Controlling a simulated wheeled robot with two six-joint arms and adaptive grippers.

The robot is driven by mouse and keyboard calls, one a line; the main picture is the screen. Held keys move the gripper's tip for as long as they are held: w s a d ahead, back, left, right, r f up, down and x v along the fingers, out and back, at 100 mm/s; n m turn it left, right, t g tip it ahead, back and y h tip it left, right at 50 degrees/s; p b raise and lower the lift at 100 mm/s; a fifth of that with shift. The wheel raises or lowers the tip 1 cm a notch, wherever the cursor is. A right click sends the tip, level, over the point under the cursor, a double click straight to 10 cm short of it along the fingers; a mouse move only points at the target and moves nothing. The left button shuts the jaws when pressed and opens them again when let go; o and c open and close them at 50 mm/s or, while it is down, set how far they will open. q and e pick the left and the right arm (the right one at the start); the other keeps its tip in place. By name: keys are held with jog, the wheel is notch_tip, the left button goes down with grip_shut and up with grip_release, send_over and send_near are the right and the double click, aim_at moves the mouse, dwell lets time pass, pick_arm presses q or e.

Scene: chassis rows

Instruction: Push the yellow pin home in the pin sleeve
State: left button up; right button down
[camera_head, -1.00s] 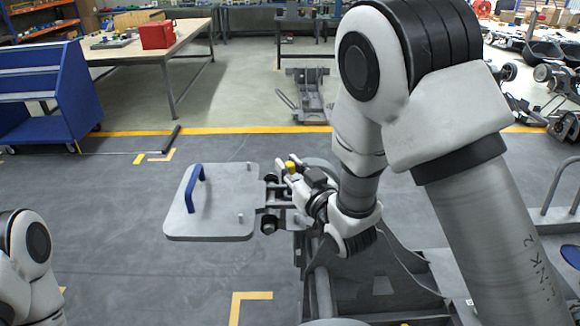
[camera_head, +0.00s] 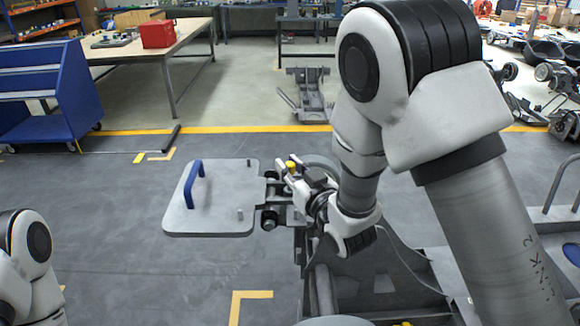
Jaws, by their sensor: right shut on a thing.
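The yellow pin (camera_head: 291,164) shows as a small yellow head at the tips of my right gripper (camera_head: 287,170). The gripper is shut on it, beside the right edge of a grey plate with a blue handle. I cannot make out the pin sleeve; the gripper and the dark metal parts around it hide that spot. How deep the pin sits cannot be told. My left gripper is out of view; only part of my left arm shows at the lower left.
The grey plate (camera_head: 227,194) with its blue handle (camera_head: 193,182) lies left of the gripper. Dark chassis parts (camera_head: 382,277) stand below my right arm. A blue cart (camera_head: 55,100) and a table with a red box (camera_head: 158,34) are farther back.

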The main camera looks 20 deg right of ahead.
jog(key=shift+f+b, duration=0.6)
jog(key=shift+f, duration=0.15)
jog(key=c, duration=0.9)
grip_release()
jog(key=shift+r, duration=0.1)
jog(key=shift+c, duration=0.2)
jog(key=shift+s, duration=0.1)
jog(key=s+d, duration=0.1)
jog(key=s, duration=0.6)
jog(key=shift+d, duration=0.2)
jog(key=shift+r, duration=0.1)
